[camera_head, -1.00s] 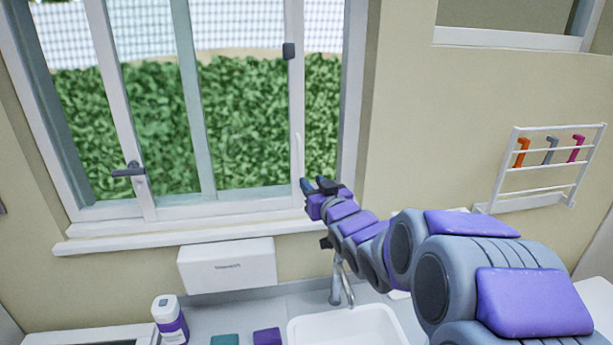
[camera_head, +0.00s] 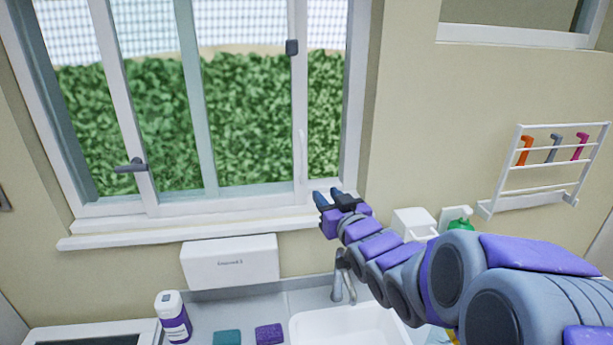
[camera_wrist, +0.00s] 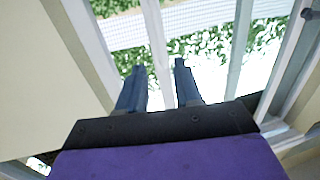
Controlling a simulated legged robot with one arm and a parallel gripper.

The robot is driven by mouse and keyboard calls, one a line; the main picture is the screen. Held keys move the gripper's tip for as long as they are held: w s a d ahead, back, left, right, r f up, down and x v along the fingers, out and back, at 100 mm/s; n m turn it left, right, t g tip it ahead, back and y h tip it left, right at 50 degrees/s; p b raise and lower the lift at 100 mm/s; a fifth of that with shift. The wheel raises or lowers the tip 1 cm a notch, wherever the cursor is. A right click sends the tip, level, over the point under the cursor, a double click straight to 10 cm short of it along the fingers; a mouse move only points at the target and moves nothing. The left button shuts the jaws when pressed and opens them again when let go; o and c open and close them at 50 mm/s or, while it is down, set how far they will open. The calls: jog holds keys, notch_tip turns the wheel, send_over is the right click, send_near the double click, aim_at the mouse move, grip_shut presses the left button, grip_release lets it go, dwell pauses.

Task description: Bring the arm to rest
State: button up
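My gripper (camera_head: 335,197) is at the end of my raised arm, in front of the window's lower right corner and above the sink. In the wrist view my gripper (camera_wrist: 158,85) shows two dark fingers standing apart with nothing between them. It points toward the window frame and the hedge outside. It looks clear of the window, though the exact distance is hard to tell. My arm reaches in from the lower right and hides part of the counter.
The window (camera_head: 170,120) has a dark handle (camera_head: 131,166) and a sill (camera_head: 180,232). Below are a white dispenser box (camera_head: 230,261), a sink (camera_head: 350,328), a tap (camera_head: 343,278), a bottle (camera_head: 173,317) and two sponges (camera_head: 227,337) (camera_head: 269,334). A wall rack (camera_head: 545,165) hangs right.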

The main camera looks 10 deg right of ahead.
jog(key=s+d+f+m+g+h+b, duration=0.2)
jog(key=s+f+g+h+b, duration=0.15)
jog(key=s+f+g, duration=0.85)
jog(key=s+a+f+g+b, duration=0.1)
jog(key=s+a+f+g, duration=0.1)
jog(key=s, duration=1.2)
jog(key=s+a+f+g, duration=0.2)
jog(key=s+f+g, duration=0.3)
jog(key=s, duration=1)
jog(key=shift+s+f+b, duration=0.3)
jog(key=shift+f+b, duration=0.05)
jog(key=shift+f, duration=0.4)
jog(key=shift+y, duration=0.25)
